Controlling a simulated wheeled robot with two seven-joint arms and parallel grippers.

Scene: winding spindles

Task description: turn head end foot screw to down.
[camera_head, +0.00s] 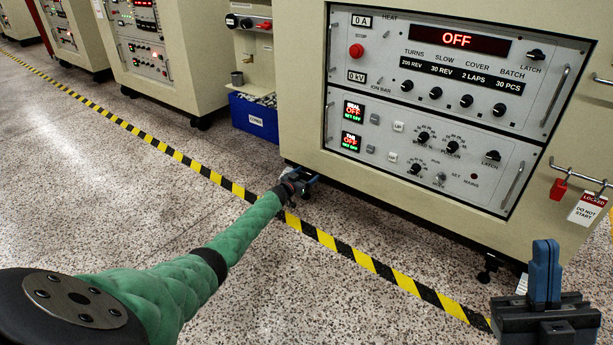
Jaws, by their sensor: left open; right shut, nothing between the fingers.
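The beige machine cabinet (420,192) stands on feet at its lower edge. A dark foot with its screw (487,272) shows under the right part of the cabinet. My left gripper (305,181) is at the cabinet's lower left corner, close to the floor, at the end of my green-sleeved arm. It is open, but its fingers are small and partly dark against the gap under the cabinet. Any foot screw at that corner is hidden behind it, and I cannot tell if they touch. My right gripper (545,274) is shut and empty at the lower right, in front of the cabinet.
The control panel (440,100) reads OFF. A red lock (559,188) and a white tag (587,208) hang from a rail at right. A blue bin (254,118) stands left of the cabinet. Yellow-black floor tape (335,243) runs along the front. The speckled floor is clear.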

